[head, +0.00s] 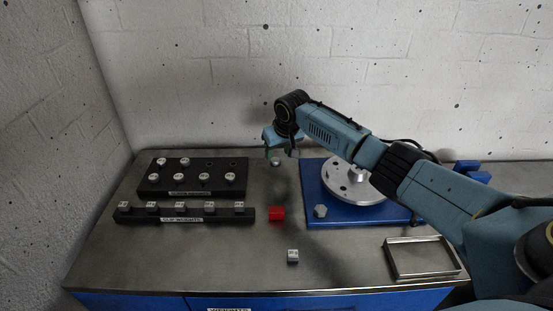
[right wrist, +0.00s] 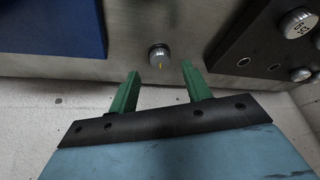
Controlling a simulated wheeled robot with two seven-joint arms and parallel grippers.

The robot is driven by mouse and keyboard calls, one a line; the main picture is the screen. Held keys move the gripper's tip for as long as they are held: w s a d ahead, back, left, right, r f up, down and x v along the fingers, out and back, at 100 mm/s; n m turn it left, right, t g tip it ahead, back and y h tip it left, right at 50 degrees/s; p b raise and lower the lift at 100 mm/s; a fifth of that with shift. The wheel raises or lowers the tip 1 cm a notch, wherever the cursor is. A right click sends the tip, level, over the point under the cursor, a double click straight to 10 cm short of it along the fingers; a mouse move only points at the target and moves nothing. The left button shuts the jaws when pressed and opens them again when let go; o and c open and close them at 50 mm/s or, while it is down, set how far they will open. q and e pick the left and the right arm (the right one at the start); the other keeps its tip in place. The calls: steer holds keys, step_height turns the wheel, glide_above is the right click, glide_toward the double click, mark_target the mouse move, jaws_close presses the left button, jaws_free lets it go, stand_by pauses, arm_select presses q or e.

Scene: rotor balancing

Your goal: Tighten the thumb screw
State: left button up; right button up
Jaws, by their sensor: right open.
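A small round metal knob with an orange mark, which looks like the thumb screw (right wrist: 159,53), stands at the back of the table; it also shows in the head view (head: 275,162). My right gripper (head: 279,153) is over it, with its green fingers apart and empty. In the right wrist view the knob is just beyond the two fingertips (right wrist: 160,70), roughly between them, and no finger appears to touch it. The silver rotor disc (head: 350,188) sits on a blue base (head: 390,215), partly hidden by my right arm. My left gripper is not in view.
Left of the knob are a black rack (head: 222,189) of round weights and a black strip (head: 130,214) with several small blocks. A wall stands close behind.

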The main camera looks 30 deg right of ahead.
mark_target(275, 160)
steer(key=shift+b+x, duration=0.35)
steer(key=shift+x, duration=1.55)
steer(key=c, duration=1)
steer(key=shift+a+r+m+h+p, duration=0.1)
steer(key=shift+r+m+h+p, duration=0.2)
steer(key=shift+m+p, duration=0.65)
steer(key=shift+f+m+p, duration=0.15)
steer(key=shift+m+p, duration=0.2)
steer(key=shift+p, duration=0.55)
steer(key=shift+f+h, duration=0.1)
steer(key=shift+h, duration=0.2)
steer(key=o, duration=1)
